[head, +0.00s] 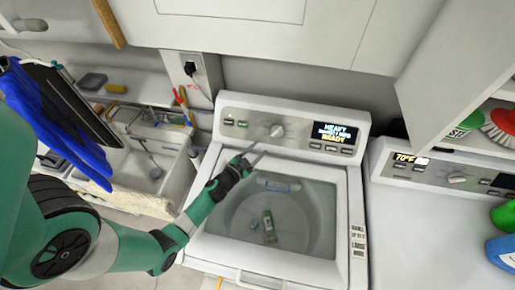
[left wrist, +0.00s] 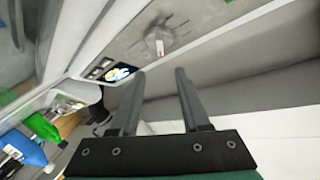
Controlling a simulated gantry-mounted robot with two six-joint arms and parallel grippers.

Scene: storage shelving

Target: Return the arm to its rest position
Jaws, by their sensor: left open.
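My left arm (head: 130,250) is green and black and reaches in from the left over the front left part of a white washing machine (head: 196,250). My left gripper (head: 257,154) is at the top left of the washer's opening, just below its control panel (head: 245,125). In the left wrist view the two dark fingers of my left gripper (left wrist: 158,72) stand apart with nothing between them. The panel's knob (left wrist: 162,38) shows beyond the fingertips. My right gripper is not in view.
Small items, including a green one (head: 268,218), show in the washer's round tub. A second white machine (head: 430,225) stands to the right, with a blue bottle (head: 503,252) on it. A sink (head: 150,165) and blue hanging items (head: 55,118) are at left. Cabinets (head: 260,35) hang above.

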